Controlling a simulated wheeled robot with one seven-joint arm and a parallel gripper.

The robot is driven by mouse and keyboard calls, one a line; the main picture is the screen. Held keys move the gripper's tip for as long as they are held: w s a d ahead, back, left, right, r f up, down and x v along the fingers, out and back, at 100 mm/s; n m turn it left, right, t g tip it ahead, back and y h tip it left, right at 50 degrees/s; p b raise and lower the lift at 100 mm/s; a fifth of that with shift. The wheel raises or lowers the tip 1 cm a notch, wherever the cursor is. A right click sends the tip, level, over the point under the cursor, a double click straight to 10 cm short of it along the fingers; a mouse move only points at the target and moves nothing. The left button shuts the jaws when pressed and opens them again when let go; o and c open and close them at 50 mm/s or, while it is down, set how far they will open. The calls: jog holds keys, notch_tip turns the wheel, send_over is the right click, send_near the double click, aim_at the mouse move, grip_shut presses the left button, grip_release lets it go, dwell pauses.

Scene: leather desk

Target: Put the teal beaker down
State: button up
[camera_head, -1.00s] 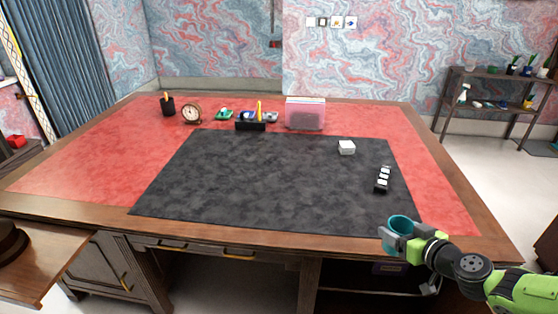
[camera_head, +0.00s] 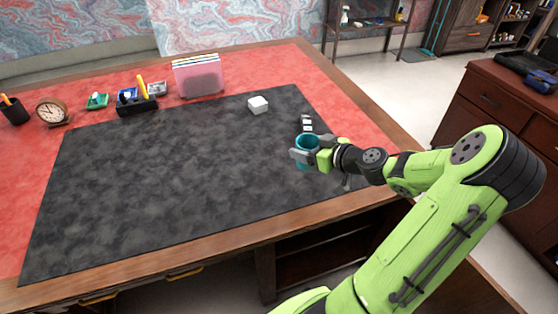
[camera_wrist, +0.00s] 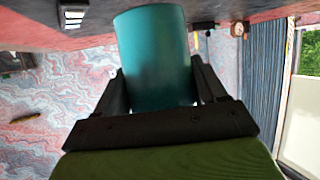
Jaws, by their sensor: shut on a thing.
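The teal beaker (camera_head: 306,147) is held upright in my gripper (camera_head: 311,157), over the right part of the black desk mat (camera_head: 150,180). I cannot tell for sure whether its base is touching the mat. In the wrist view the beaker (camera_wrist: 155,58) sits between the two dark fingers of my gripper (camera_wrist: 160,92), which are shut on its sides. The far side of the beaker is hidden.
A black holder with white blocks (camera_head: 306,122) is just behind the beaker. A white box (camera_head: 258,105) lies farther left on the mat. A pink file box (camera_head: 198,77), a black pen organizer (camera_head: 137,107) and a clock (camera_head: 53,111) stand at the back. The mat's middle is clear.

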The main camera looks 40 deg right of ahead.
notch_tip(320, 180, down, 9)
jog(key=b, duration=0.3)
jog(key=shift+w, duration=0.1)
jog(key=o, duration=1.2)
jog(key=shift+c, duration=0.2)
